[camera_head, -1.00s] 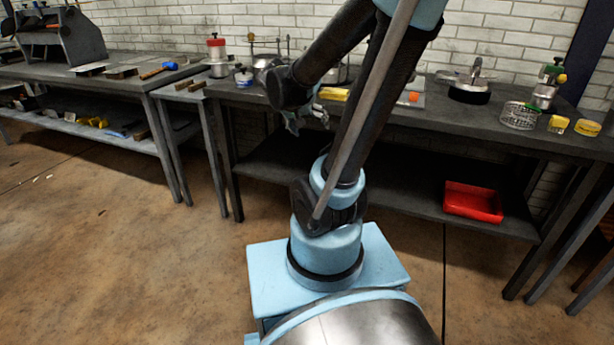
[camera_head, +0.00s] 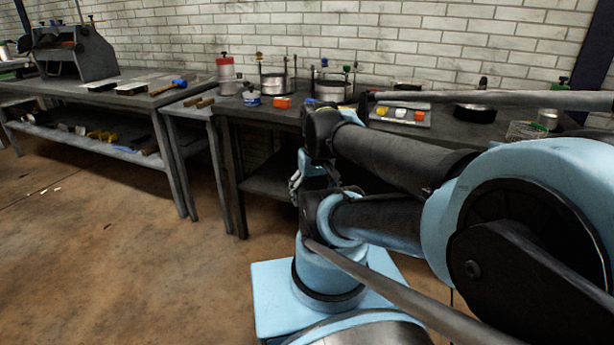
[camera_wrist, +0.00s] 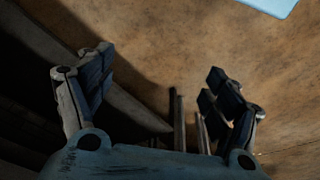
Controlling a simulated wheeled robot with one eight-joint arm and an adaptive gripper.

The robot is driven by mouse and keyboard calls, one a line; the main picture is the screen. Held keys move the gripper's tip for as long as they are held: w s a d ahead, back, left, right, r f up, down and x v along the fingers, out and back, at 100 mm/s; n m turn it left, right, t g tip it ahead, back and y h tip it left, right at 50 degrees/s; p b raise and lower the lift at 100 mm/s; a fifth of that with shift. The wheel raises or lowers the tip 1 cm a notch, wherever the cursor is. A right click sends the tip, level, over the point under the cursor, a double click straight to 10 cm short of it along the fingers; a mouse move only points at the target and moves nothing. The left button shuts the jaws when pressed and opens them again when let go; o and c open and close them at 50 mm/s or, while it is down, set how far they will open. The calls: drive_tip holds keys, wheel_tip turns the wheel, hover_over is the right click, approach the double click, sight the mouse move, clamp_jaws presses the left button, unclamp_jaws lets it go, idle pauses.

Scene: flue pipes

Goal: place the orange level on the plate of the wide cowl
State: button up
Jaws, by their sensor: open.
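A small orange block (camera_head: 283,102), possibly the orange level, lies near the front edge of the middle workbench. Another orange piece (camera_head: 401,112) sits on a pale tray (camera_head: 380,121) further right; I cannot tell which is the level. Two round metal vessels with upright posts, one on the left (camera_head: 273,82) and one on the right (camera_head: 330,90), stand behind; I cannot tell which is the wide cowl. My gripper (camera_head: 296,184) is below bench height in front of the bench. In the wrist view my gripper (camera_wrist: 160,65) is open and empty over brown floor.
The workbench (camera_head: 232,110) runs along a white brick wall. A red-topped canister (camera_head: 226,75) and a blue-and-white pot (camera_head: 251,98) stand at its left. Dark round items (camera_head: 475,112) stand at right.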

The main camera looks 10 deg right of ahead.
drive_tip(key=w+d+r+n+t+h, duration=0.25)
drive_tip(key=w+r+n, duration=0.35)
drive_tip(key=w, duration=0.5)
drive_tip(key=w+d+r+n+t+h, duration=0.1)
drive_tip(key=w+r+n+h, duration=0.2)
drive_tip(key=w+r+n, duration=0.5)
drive_tip(key=n+t+h, duration=0.2)
drive_tip(key=n+t, duration=0.3)
drive_tip(key=n, duration=1)
approach(280, 99)
drive_tip(key=x, duration=0.6)
drive_tip(key=shift+s+d+f, duration=0.15)
drive_tip(key=shift+s+d, duration=0.05)
drive_tip(key=shift+d, duration=0.15)
drive_tip(key=shift+x, duration=2.55)
drive_tip(key=shift+w+a+t, duration=0.15)
drive_tip(key=shift+a+t, duration=0.05)
drive_tip(key=shift+t, duration=0.05)
drive_tip(key=c, duration=1.3)
